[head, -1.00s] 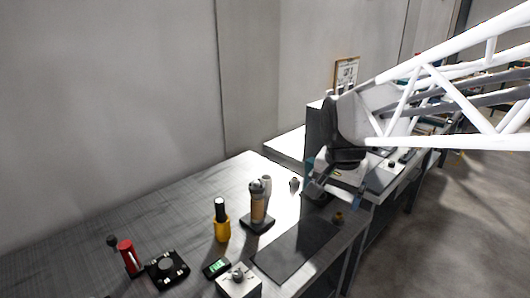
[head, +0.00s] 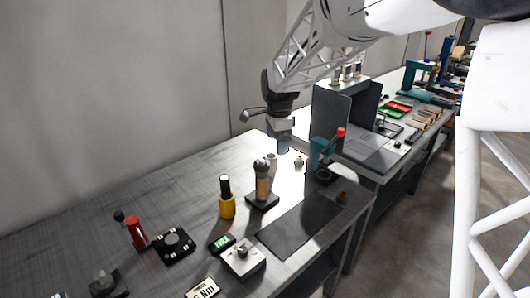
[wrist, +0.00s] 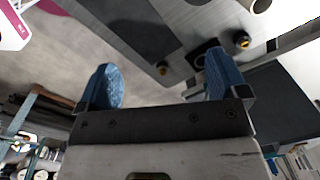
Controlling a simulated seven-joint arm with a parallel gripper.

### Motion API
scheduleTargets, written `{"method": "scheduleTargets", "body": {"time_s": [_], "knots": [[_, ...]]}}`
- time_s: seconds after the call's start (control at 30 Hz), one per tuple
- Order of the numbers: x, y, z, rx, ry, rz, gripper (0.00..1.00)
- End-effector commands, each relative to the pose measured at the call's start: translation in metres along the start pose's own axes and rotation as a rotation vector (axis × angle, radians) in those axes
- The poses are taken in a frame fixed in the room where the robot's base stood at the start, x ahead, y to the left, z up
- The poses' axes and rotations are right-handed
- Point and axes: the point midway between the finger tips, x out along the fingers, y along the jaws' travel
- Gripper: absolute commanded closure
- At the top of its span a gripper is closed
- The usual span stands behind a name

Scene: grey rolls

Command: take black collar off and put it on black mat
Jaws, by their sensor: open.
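A stand (head: 262,186) with a tan upright body, a dark and grey top and a black base stands on the table in the head view. I cannot clearly pick out the black collar; it may be part of its dark top. My gripper (head: 283,149) hangs above the table, behind and to the right of the stand, touching nothing visible. In the wrist view my gripper (wrist: 163,80) shows two blue fingers wide apart with nothing between them.
A yellow holder with a black top (head: 227,200) stands left of the stand. A grey box with a knob (head: 239,257) and a green display (head: 221,243) sit left of the mat. A teal device with a red knob (head: 325,150) stands at the right.

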Motion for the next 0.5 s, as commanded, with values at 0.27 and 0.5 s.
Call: {"method": "scheduleTargets", "body": {"time_s": [0.27, 0.5], "knots": [[0.035, -0.052, 0.022, 0.155, -0.001, 0.026, 0.08], [0.044, -0.065, 0.028, 0.201, 0.000, 0.031, 0.08]]}}
